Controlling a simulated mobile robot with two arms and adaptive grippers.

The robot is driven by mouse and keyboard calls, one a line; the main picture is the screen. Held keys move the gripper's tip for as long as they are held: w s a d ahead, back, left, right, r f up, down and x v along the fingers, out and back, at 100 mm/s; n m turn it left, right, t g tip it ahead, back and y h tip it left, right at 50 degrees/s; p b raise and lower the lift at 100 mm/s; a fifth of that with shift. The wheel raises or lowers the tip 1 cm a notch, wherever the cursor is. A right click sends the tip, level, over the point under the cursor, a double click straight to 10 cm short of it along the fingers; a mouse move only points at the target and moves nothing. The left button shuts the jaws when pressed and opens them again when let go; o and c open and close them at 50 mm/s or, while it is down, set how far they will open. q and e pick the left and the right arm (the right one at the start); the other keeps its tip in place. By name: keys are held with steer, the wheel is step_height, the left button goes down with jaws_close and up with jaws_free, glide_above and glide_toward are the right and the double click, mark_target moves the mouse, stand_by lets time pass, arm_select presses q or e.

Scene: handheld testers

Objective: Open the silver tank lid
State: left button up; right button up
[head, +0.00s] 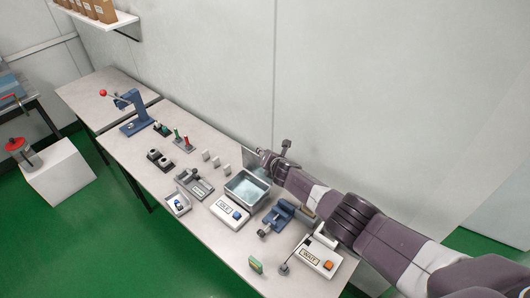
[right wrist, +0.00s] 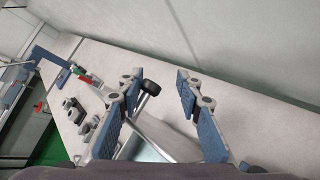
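The silver tank (head: 247,190) is an open-topped metal box on the table, with a pale blue inside. Its silver lid (head: 250,158) stands raised at the tank's back edge, beside my right gripper (head: 268,157). In the right wrist view, my right gripper (right wrist: 160,100) has its blue-padded fingers spread wide apart. A black knob (right wrist: 149,87) shows near the left finger, and nothing is clearly clamped. Part of the tank (right wrist: 148,152) shows below, between the fingers. The fingers and arm hide part of the lid. My left gripper is not in view.
White testers (head: 229,213) and (head: 318,262) and a blue clamp (head: 278,217) stand near the tank. A grey fixture (head: 194,184) is to its left. A blue press (head: 136,115) stands farther left. The wall (head: 340,100) is close behind the table.

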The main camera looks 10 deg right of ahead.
steer(key=shift+w+a, duration=0.1)
stand_by(0.3)
steer(key=shift+r, duration=0.15)
steer(key=v, duration=1.1)
steer(key=shift+s, duration=0.45)
stand_by(0.6)
